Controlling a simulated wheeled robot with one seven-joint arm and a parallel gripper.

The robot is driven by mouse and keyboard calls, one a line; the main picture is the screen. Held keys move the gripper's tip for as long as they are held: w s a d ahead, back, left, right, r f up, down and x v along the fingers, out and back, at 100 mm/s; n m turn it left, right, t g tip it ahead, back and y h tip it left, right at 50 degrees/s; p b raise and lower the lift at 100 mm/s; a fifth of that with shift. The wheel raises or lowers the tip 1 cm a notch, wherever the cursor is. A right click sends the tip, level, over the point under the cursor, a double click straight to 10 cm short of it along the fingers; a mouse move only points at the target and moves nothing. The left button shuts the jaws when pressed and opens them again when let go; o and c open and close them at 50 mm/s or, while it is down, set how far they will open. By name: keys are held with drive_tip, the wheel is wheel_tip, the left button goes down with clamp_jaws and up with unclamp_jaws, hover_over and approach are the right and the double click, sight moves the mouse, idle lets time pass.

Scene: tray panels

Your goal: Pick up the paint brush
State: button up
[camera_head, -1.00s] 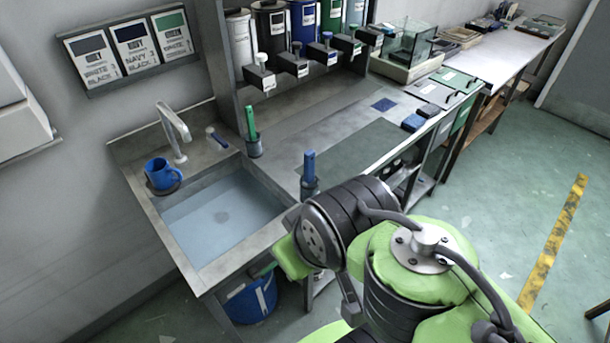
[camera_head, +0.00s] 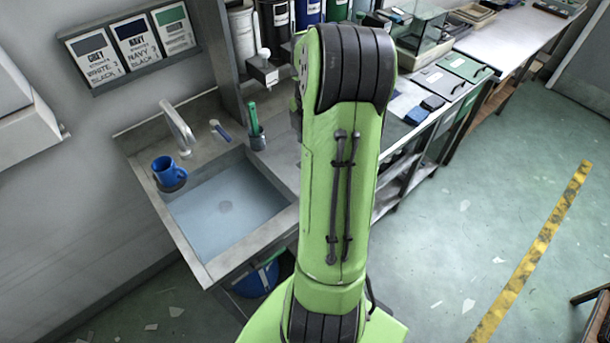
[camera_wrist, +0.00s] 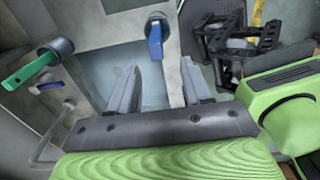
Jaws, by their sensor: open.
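No thing can be singled out for certain as the paint brush. A green handle (camera_head: 253,117) stands up from a dark cup behind the sink, and it also shows in the wrist view (camera_wrist: 28,73). A blue handle (camera_wrist: 155,42) stands in another cup at the top middle of the wrist view; my arm hides it in the head view. A small blue and white tool (camera_head: 219,130) lies by the tap. My gripper (camera_wrist: 160,68) is open and empty, its fingers apart below the blue handle in the picture. My arm hides it in the head view.
A sink with water (camera_head: 225,205) sits in the counter, with a tap (camera_head: 180,130) and a blue mug (camera_head: 167,171) on its left side. Paint dispensers (camera_head: 262,70) stand behind. A glass tank (camera_head: 420,30) is at the back right. The floor at right is mostly clear.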

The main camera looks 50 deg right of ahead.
drive_tip(key=f, duration=1)
drive_tip(key=shift+w+d+f+b, duration=0.25)
drive_tip(key=shift+d+f+b, duration=0.1)
drive_tip(key=shift+a+r, duration=0.1)
drive_tip(key=shift+c, duration=0.3)
clamp_jaws()
